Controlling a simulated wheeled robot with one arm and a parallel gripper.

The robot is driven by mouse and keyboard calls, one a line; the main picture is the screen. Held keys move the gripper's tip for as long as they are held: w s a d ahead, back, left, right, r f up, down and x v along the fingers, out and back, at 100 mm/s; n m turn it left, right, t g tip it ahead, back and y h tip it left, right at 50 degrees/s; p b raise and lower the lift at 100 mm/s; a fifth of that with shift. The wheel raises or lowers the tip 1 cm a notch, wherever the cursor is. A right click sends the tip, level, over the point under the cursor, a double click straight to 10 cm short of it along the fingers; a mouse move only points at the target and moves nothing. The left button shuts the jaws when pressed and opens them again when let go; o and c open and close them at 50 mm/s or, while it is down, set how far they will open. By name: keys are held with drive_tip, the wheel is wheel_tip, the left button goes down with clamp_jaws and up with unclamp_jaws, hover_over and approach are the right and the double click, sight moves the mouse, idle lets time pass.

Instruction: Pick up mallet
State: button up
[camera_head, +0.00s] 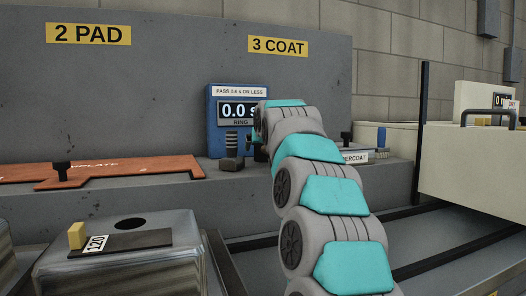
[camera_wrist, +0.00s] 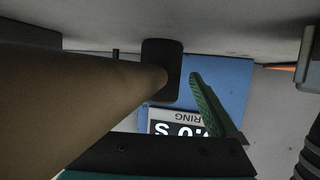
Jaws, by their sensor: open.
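A large tan cylinder (camera_wrist: 80,95) fills the left of the wrist view, very close to the camera. Its narrow end overlaps a dark block (camera_wrist: 162,52). These look like the mallet's handle and head, but I cannot be sure or tell whether they join. My gripper (camera_wrist: 160,76) is open. One green ridged finger shows right of the dark block; the other is hidden, probably behind the tan cylinder. In the head view my gripper (camera_head: 257,138) is mostly hidden behind my arm, in front of the blue timer box (camera_head: 216,136). I cannot make out a mallet there.
An orange plate (camera_head: 120,168) lies on the ledge at left. A metal block (camera_head: 160,225) with a hole and a "120" tag is in front. A cream box (camera_head: 460,160) stands at right.

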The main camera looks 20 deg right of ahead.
drive_tip(key=shift+x, duration=0.8)
drive_tip(key=shift+c, duration=0.4)
clamp_jaws()
